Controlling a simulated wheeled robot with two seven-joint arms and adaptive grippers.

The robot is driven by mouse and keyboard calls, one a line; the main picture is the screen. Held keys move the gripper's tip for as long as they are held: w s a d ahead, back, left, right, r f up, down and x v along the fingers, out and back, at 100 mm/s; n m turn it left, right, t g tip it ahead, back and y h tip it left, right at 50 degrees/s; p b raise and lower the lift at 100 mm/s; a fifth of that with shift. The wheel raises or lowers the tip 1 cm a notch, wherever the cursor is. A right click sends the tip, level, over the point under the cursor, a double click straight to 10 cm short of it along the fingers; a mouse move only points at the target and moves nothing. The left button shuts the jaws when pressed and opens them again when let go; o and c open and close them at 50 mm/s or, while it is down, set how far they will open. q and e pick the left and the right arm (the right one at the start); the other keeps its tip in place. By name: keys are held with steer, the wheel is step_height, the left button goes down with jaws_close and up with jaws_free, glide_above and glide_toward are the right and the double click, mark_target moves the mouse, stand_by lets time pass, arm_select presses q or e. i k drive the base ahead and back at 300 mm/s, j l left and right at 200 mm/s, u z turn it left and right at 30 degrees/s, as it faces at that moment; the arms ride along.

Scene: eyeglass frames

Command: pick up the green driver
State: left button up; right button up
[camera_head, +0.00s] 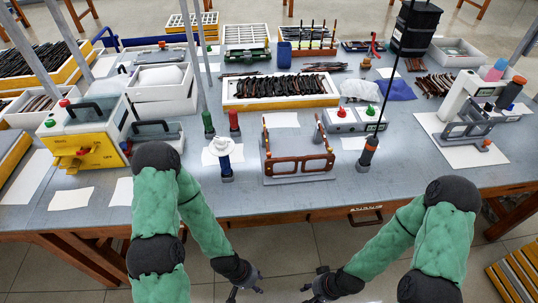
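A small upright tool with a green top and dark lower part, which looks like the green driver (208,124), stands on the grey table left of centre. A similar red one (234,122) stands just to its right. My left gripper (245,293) is low in front of the table, well short of the green driver; it looks open and empty. My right gripper (306,294) is to its right, also in front of the table, and looks open and empty. Both grippers are small and partly cut off by the lower picture edge.
A white-topped blue post (223,158) stands in front of the drivers. A yellow and white machine (83,137) is at left. Thin poles rise behind the green driver.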

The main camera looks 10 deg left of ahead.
mark_target(206, 115)
steer(key=k+j+z, duration=0.2)
steer(key=j+z, duration=0.2)
steer(key=k+j+z, duration=0.25)
steer(key=j+z, duration=0.15)
steer(key=k+j+z, duration=0.4)
steer(key=i+j, duration=0.05)
steer(key=i, duration=0.05)
